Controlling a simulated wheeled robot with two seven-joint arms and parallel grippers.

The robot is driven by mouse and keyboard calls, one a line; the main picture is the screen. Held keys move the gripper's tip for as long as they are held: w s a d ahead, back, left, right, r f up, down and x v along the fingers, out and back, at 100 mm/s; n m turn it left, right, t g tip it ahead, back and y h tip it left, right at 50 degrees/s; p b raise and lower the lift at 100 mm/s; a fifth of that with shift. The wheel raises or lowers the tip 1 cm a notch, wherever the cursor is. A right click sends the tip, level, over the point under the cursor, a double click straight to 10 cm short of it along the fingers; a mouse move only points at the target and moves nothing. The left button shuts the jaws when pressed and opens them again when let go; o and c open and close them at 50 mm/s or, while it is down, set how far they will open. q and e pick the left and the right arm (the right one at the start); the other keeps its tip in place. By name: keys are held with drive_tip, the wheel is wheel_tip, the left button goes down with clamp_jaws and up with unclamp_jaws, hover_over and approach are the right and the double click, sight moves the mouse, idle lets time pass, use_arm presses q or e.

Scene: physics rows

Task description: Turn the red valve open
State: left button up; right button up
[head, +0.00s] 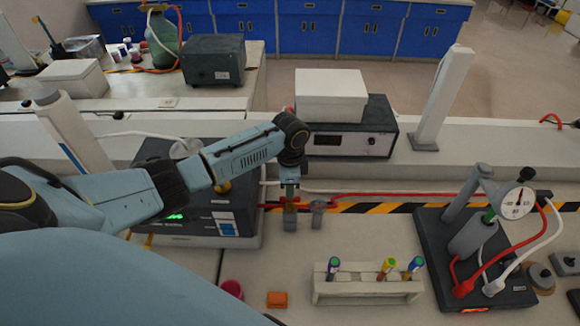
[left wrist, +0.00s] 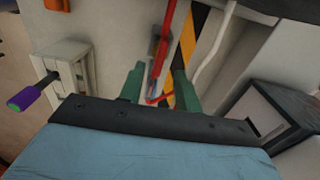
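My left gripper (head: 290,198) points down at the back of the bench, over a small grey fitting with red parts. In the left wrist view its two green fingers (left wrist: 158,90) stand apart with a gap between them. A thin red piece (left wrist: 157,99), which looks like the valve's handle, shows between the fingers, near the right one; I cannot tell whether they touch. A grey fitting (left wrist: 159,48) with a red line lies beyond. In the head view a grey post (head: 318,213) stands just right of the gripper. The gripper hides much of the valve. My right gripper is out of view.
A white tube rack (head: 368,289) with several capped tubes stands in front. A dark gauge stand (head: 430,262) with red and white hoses is at right. A dark instrument (head: 205,226) is under my left arm. An orange block (head: 277,299) lies near the front.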

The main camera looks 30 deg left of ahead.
use_arm(q)
wheel_tip(320, 180, up, 9)
drive_tip(key=shift+r, duration=0.15)
drive_tip(key=shift+s, duration=0.1)
idle(0.5)
